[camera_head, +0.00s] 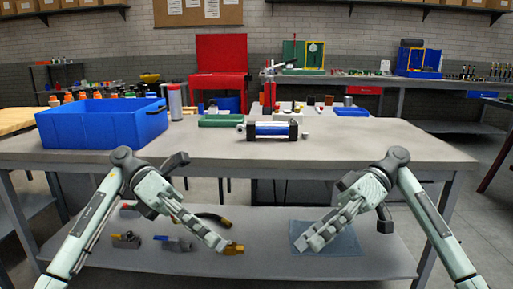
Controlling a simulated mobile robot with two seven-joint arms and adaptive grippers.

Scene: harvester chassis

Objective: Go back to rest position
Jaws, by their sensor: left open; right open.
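My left gripper (216,239) is in front of the table's near edge, pointing down and inward to the right. Its fingers are open and hold nothing visible. My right gripper (308,240) is at a similar height, pointing down and inward to the left. It is also open, with nothing visible in it. Both grippers appear in front of the lower shelf (265,265), below the table top (330,153), and apart from each other. How far each one is from the shelf I cannot tell.
A blue crate (103,127) stands at the table's left. Valve fittings (126,240) and a blue mat (343,243) lie on the lower shelf. The table's near strip is clear.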

